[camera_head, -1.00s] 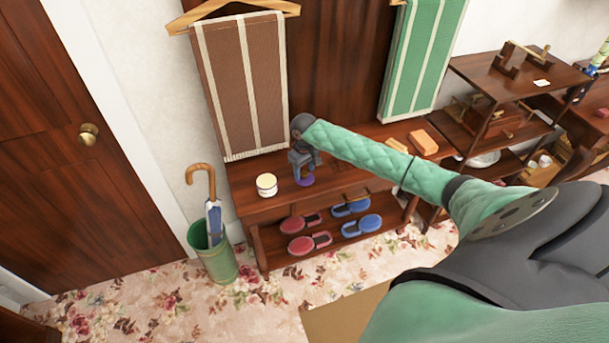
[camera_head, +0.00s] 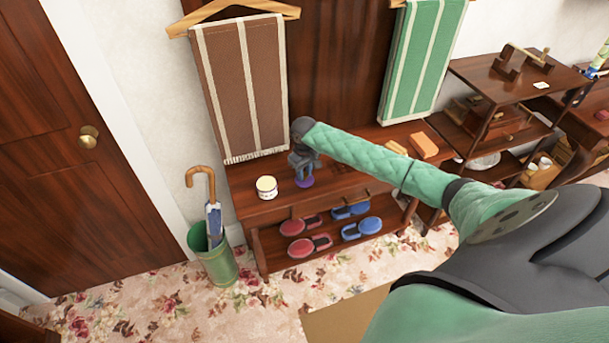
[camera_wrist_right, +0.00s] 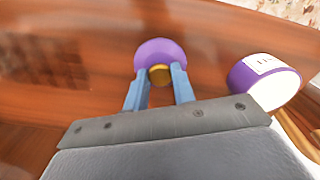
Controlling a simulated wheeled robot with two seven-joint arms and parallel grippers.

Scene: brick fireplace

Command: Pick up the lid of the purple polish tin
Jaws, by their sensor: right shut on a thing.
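The purple lid (camera_head: 304,182) is a flat round disc at the bench's top. In the right wrist view the lid (camera_wrist_right: 160,52) has a gold knob (camera_wrist_right: 159,74) at its middle. My right gripper (camera_head: 304,172) points down over the lid, and its blue fingers (camera_wrist_right: 160,80) are shut on the knob. I cannot tell whether the lid touches the bench. The tin (camera_head: 266,187) stands open just left of the lid, with a cream inside. In the right wrist view the tin (camera_wrist_right: 262,80) shows a purple side and white label. My left gripper is out of view.
The wooden bench (camera_head: 248,208) has red and blue shoes (camera_head: 310,245) on its lower shelf. An orange brick-like block (camera_head: 424,145) lies at its right end. A green umbrella stand (camera_head: 217,265) stands at the left. Brown (camera_head: 238,85) and green (camera_head: 422,60) towels hang behind.

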